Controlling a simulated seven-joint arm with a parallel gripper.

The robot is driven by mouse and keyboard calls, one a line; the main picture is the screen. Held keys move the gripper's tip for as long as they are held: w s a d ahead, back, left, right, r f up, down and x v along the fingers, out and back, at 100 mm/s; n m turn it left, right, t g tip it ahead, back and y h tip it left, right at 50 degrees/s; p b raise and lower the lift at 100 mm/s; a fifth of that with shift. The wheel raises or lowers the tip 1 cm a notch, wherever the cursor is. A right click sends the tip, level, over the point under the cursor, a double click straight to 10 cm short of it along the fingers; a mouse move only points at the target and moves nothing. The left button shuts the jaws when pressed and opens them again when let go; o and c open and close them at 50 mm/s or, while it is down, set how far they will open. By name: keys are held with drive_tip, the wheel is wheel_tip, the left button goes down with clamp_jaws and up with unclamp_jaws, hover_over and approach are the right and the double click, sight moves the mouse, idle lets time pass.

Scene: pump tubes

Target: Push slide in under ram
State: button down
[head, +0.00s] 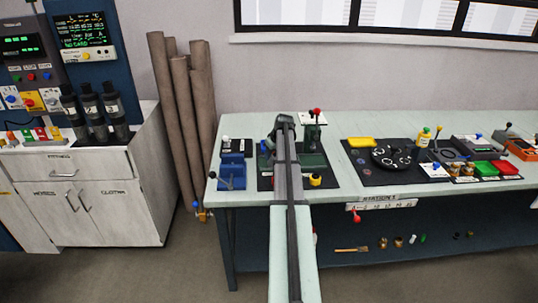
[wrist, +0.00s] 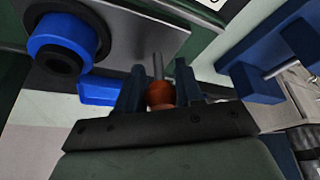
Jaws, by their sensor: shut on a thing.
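My gripper (wrist: 161,72) shows in the wrist view with its two dark fingers closed around a round copper-brown knob (wrist: 159,97) on a thin metal rod. I cannot tell for sure that this knob belongs to the slide. A grey metal plate (wrist: 165,35) with a blue and black round collar (wrist: 60,45) is close by at upper left. In the head view my arm reaches over the green press (head: 314,161) on its dark mat, hiding much of it and the gripper's fingers. The ram and the slide's seat cannot be made out.
A blue vise (head: 231,172) stands left of the press; blue metalwork (wrist: 265,70) is close at right in the wrist view. A dark mat (head: 372,178) with parts lies farther right.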

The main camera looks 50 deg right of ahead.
drive_tip(key=s+d, duration=0.4)
drive_tip(key=shift+s+d, duration=0.3)
drive_tip(key=shift+d, duration=0.05)
drive_tip(key=c, duration=0.9)
unclamp_jaws()
drive_tip(key=shift+o, duration=0.2)
drive_tip(key=v, duration=1.4)
drive_tip(key=shift+a, duration=0.1)
